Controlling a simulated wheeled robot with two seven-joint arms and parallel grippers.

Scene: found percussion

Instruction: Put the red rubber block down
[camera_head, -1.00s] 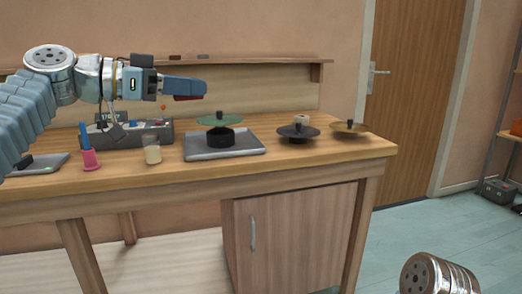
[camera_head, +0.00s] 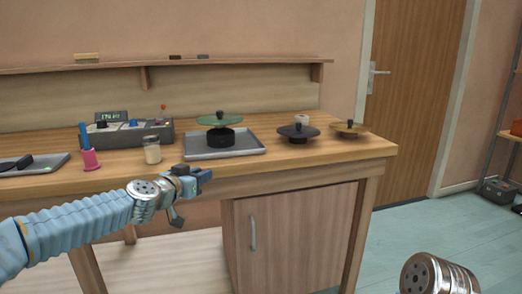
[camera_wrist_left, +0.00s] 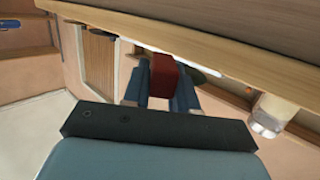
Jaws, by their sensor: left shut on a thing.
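My left gripper (camera_head: 204,174) is at the table's front edge in the head view, below the grey tray. In the left wrist view its two blue fingers (camera_wrist_left: 160,88) are shut on the red rubber block (camera_wrist_left: 166,76). The block sits between the fingertips, close to the table's edge (camera_wrist_left: 180,48). In the head view the block is hidden by the gripper. I cannot tell whether it touches the table. My right gripper is out of view; only part of my right arm shows at the bottom right.
The front strip right of the jar is bare.

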